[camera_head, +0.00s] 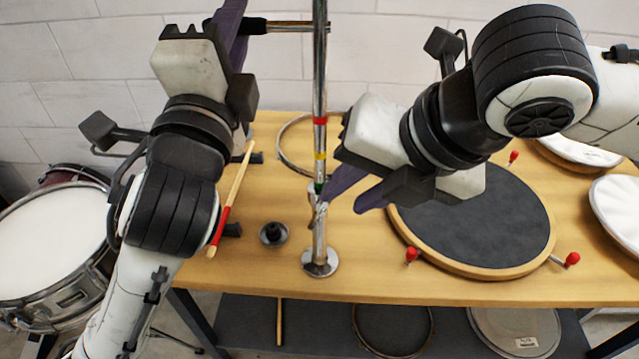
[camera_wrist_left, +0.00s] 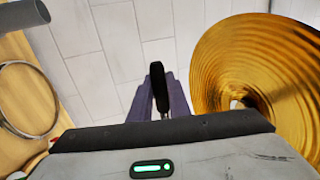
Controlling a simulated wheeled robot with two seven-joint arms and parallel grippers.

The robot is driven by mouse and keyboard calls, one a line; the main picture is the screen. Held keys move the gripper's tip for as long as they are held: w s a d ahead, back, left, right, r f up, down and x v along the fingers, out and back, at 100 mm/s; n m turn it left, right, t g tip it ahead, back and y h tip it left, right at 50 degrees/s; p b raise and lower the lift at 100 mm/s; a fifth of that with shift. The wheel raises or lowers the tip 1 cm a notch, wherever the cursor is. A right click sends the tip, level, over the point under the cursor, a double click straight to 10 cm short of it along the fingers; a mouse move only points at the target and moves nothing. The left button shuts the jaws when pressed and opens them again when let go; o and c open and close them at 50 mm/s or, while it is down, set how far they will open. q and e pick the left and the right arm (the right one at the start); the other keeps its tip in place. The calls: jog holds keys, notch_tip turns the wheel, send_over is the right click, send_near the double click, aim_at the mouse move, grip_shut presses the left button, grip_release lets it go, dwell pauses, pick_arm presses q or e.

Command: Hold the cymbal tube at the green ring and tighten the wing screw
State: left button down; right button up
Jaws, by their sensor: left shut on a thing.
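The chrome cymbal tube (camera_head: 320,80) stands upright on a round base (camera_head: 320,262). It carries a red ring, a yellow ring and, lowest, a green ring (camera_head: 319,187). A small silver part that looks like the wing screw (camera_head: 321,210) sits just below the green ring. My right gripper (camera_head: 342,204) is open beside it, its nearer fingertip close to the tube; contact is unclear. My left gripper (camera_head: 238,24) is shut on the black grip (camera_head: 254,26) of the horizontal bar, high up; this grip (camera_wrist_left: 160,88) also shows between its fingers in the left wrist view.
A golden cymbal (camera_wrist_left: 255,65) is at the right in the left wrist view. A practice pad (camera_head: 480,225) with red knobs lies under my right arm. A drumstick (camera_head: 232,200) and a small dark-topped piece (camera_head: 273,234) lie left of the base. A snare drum (camera_head: 55,240) stands at far left.

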aim_at(325, 212)
jog(key=x, duration=1.1)
grip_shut()
